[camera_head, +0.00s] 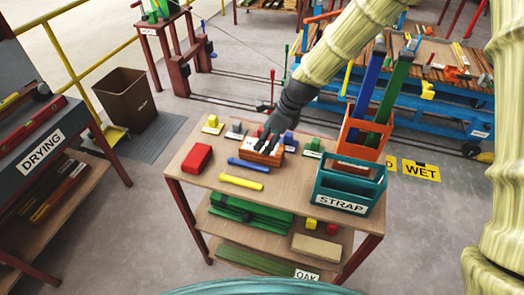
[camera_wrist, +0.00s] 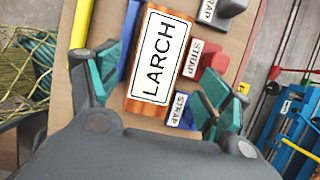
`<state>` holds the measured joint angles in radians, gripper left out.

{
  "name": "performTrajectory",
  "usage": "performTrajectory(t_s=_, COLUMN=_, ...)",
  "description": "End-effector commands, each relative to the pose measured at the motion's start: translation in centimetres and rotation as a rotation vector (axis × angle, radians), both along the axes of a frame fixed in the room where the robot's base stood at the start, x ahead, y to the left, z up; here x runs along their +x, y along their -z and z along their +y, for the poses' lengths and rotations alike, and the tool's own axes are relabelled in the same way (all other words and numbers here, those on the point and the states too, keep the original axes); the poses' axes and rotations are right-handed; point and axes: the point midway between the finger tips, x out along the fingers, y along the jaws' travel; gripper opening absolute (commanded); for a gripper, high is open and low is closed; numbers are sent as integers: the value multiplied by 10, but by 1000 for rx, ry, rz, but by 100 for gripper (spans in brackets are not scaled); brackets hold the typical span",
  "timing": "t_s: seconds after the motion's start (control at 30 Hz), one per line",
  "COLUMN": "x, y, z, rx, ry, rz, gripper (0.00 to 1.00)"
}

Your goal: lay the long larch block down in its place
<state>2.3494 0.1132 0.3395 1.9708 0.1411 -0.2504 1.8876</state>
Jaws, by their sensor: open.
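The larch block (camera_wrist: 138,103) is orange-brown with a white LARCH label facing up. In the wrist view it lies between the two teal fingers of my gripper (camera_wrist: 160,85), which are spread apart with a gap on each side.
A red block (camera_head: 197,158), a blue bar (camera_head: 248,165) and a yellow bar (camera_head: 241,181) lie nearby. STRAP-labelled pieces stand close beside the block in the wrist view. A teal STRAP crate (camera_head: 345,190) and an orange crate (camera_head: 357,137) holding tall boards stand at right.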

Motion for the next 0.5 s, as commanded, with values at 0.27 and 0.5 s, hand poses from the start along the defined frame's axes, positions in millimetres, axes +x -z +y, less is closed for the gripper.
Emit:
performTrajectory(t_s=0.27, x=-1, y=14, z=5, rx=0, ry=-1, rz=2, gripper=79)
performTrajectory(t_s=0.5, x=0, y=35, z=13, rx=-1, ry=0, rz=1, gripper=79)
